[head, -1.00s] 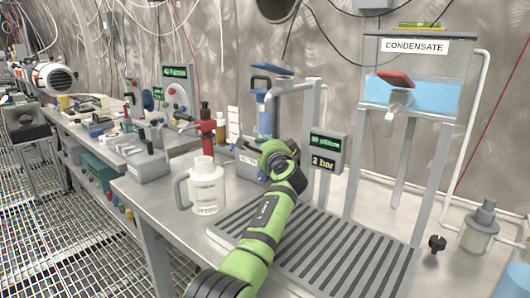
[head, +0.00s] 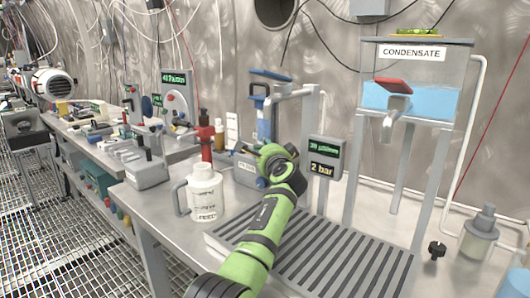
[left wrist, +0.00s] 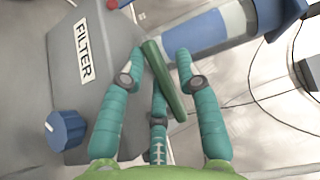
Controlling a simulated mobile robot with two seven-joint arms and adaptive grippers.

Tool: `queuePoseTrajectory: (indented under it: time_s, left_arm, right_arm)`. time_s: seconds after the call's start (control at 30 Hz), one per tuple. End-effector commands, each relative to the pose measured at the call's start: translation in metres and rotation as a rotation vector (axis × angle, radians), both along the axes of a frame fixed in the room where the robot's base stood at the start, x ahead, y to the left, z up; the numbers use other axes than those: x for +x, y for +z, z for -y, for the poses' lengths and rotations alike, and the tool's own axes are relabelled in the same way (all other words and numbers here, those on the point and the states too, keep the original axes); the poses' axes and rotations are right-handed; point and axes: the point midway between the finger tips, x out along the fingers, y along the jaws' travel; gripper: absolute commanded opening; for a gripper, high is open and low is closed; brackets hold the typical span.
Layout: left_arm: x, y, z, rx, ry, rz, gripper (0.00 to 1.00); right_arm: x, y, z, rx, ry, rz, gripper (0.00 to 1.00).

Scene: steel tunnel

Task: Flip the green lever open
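A dark green lever (left wrist: 163,80) shows in the left wrist view, a slanted bar between the teal fingers of my left gripper (left wrist: 152,70). It lies beside a grey box labelled FILTER (left wrist: 100,40) and a blue-and-clear cylinder (left wrist: 215,28). The fingers are apart, one on each side of the lever, with a third finger behind or under it; I cannot tell if any touches it. In the head view my left gripper (head: 264,152) is at the filter box (head: 246,170), below the blue column (head: 264,120), and the lever is hard to make out. My right gripper is not in view.
A white jug (head: 205,192) stands close to the left of my arm. A slatted drain tray (head: 325,255) lies to its right. A display reading 2 bar (head: 322,168) stands right of the gripper. A CONDENSATE tank (head: 415,75) with a red-handled tap stands further right.

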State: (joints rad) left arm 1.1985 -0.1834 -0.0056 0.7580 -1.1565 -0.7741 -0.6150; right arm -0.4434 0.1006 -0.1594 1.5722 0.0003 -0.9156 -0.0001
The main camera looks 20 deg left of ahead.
Motion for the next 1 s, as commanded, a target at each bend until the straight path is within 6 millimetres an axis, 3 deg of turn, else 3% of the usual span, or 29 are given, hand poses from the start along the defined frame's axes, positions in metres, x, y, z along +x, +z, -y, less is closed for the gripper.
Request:
queuePoseTrajectory:
  time_s: [0.03, 0.2, 0.4, 0.57, 0.77, 0.8, 1.0]
  left_arm:
    - [-0.001, 0.03, 0.0, 0.009, -0.003, 0.035, 0.3]
    - [-0.001, 0.068, 0.001, 0.014, -0.005, 0.044, 0.3]
    - [-0.001, 0.096, 0.002, 0.018, -0.006, 0.043, 0.3]
    - [-0.002, 0.104, 0.003, 0.017, -0.006, 0.041, 0.3]
    - [-0.002, 0.104, 0.003, 0.017, -0.006, 0.041, 0.3]
    - [0.004, 0.018, 0.0, 0.007, 0.005, -0.09, 0.3]
    - [-0.003, 0.017, 0.004, 0.008, 0.004, -0.09, 0.3]
  right_arm:
    - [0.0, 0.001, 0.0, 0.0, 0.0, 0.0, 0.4]
    - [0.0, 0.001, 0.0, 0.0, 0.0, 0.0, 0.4]
    - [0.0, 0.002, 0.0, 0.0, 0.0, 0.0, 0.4]
    - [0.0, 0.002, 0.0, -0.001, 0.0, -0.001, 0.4]
    - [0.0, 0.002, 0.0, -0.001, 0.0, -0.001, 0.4]
    - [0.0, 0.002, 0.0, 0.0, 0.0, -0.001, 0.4]
    - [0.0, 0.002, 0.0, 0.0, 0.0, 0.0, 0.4]
